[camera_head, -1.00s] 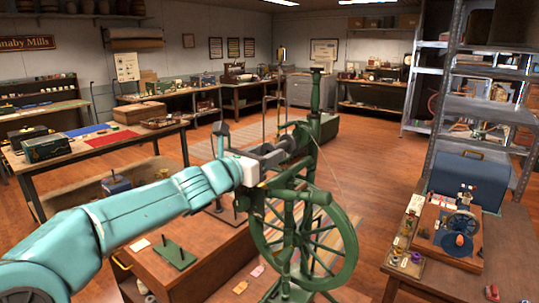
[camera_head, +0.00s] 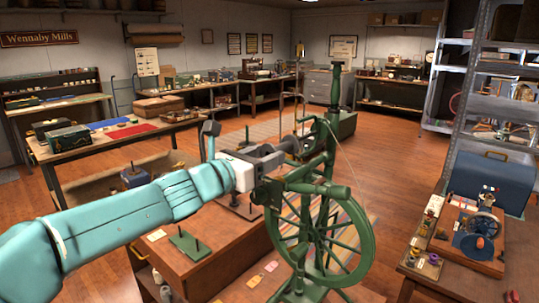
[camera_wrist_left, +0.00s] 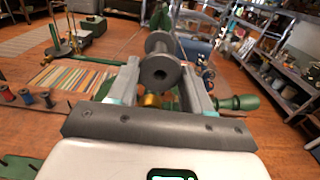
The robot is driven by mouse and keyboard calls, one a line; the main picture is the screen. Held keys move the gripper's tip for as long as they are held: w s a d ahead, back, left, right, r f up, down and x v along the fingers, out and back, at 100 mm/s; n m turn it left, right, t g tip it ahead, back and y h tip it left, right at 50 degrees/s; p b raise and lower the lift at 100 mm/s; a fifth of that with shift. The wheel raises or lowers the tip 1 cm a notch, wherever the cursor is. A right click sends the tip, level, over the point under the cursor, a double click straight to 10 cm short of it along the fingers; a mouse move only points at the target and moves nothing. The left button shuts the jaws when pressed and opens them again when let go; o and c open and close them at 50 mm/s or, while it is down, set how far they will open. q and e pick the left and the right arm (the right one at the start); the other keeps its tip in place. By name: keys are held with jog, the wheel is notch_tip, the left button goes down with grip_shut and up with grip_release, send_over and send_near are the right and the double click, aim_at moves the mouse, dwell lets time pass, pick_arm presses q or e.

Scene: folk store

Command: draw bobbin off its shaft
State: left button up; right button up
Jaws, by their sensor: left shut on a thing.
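The spinning wheel (camera_head: 322,240) is green, with a tall post (camera_head: 334,110), and stands right of my left gripper in the head view. The dark grey bobbin (camera_head: 291,146) is beside the post. My left gripper (camera_head: 278,152) is shut on it from the left. In the left wrist view the bobbin (camera_wrist_left: 160,70) is between the fingers (camera_wrist_left: 162,76), one flange facing the camera. My right gripper is not in view.
A wooden bench (camera_head: 175,265) left of the wheel carries a green peg stand (camera_head: 188,246). A table (camera_head: 418,280) at right holds a small winding device (camera_head: 478,228) and a blue case (camera_head: 490,182). Open wooden floor (camera_head: 395,170) lies beyond the wheel.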

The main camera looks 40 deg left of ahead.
pick_arm(q)
jog(key=s, duration=0.3)
jog(key=shift+a, duration=0.1)
dwell(0.5)
